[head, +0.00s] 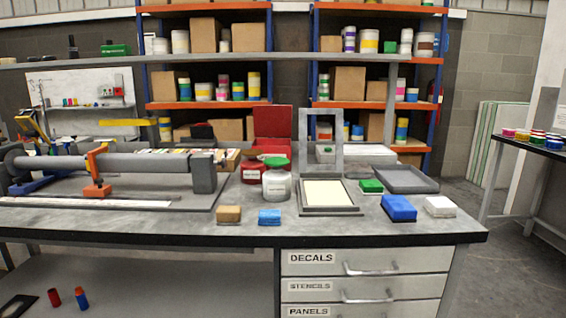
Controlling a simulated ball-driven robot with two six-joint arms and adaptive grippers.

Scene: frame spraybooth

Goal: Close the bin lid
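Neither of my grippers shows in the head view.
A long roller fixture (115,164) fills the left bench. Blocks and a flat tray (405,181) lie right.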

